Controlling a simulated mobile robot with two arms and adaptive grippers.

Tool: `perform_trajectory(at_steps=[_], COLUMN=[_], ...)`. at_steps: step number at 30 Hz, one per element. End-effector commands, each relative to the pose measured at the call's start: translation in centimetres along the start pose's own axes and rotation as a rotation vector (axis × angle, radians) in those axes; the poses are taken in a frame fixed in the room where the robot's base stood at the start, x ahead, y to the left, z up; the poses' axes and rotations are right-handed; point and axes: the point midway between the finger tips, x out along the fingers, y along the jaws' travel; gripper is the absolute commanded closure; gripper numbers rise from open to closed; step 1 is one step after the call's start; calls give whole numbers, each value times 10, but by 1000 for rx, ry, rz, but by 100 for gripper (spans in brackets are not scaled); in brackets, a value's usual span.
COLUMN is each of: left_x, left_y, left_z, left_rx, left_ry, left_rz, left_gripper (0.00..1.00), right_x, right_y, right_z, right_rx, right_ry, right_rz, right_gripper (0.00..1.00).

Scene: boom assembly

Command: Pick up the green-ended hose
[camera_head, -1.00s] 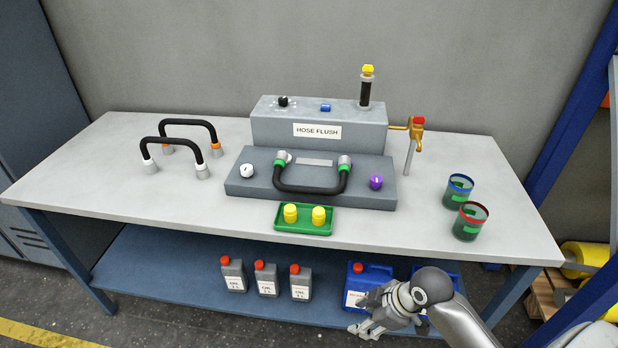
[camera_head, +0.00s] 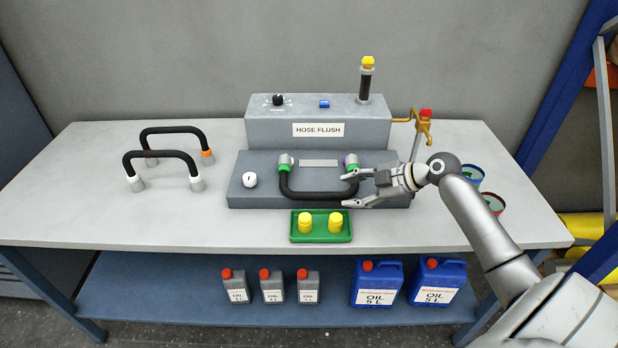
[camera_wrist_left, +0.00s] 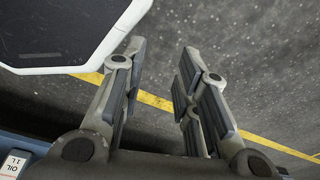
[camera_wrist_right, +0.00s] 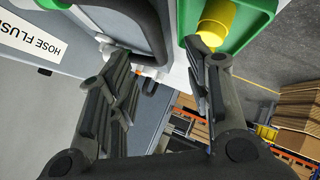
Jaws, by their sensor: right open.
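The green-ended hose (camera_head: 318,196) is a black U-shaped hose with green collars and grey end fittings. It sits on the front step of the grey hose flush unit (camera_head: 240,192). In the right wrist view a dark curved hose (camera_wrist_right: 145,28) shows at the top, between the fingers' directions. My right gripper (camera_head: 344,190) is open at the hose's right end, its fingers on either side of that end; contact cannot be told. It also shows in the right wrist view (camera_wrist_right: 160,72). My left gripper (camera_wrist_left: 165,65) is open and empty over the floor in the left wrist view.
A green tray (camera_head: 321,237) with two yellow caps (camera_head: 335,222) lies just in front of the unit. White-ended (camera_head: 160,155) and orange-ended (camera_head: 172,131) hoses stand left. Two cups (camera_head: 467,178) stand right, partly behind my arm. The table's left front is clear.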

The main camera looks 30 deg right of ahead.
Motion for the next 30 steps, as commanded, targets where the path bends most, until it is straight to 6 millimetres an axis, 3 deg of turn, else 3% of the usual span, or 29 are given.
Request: perform_trajectory(at_steps=[4,9,13,21,30], left_x=[-10,-14,-24,-36,-36], left_y=[17,37,34,20,19], left_z=[24,42,38,9,14], left_rx=[-4,-2,0,-2,-4], left_ry=[-35,-63,-59,-17,-25], left_rz=[20,44,42,25,24], left_gripper=[71,71,71,71,71], right_x=[24,38,49,84,90], right_y=[2,1,5,7,6], right_z=[-3,-3,-8,-11,-10], right_rx=[3,1,2,2,0], right_ry=[3,1,3,0,-1], right_rz=[0,0,-1,-2,-1], right_gripper=[54,54,54,54,54])
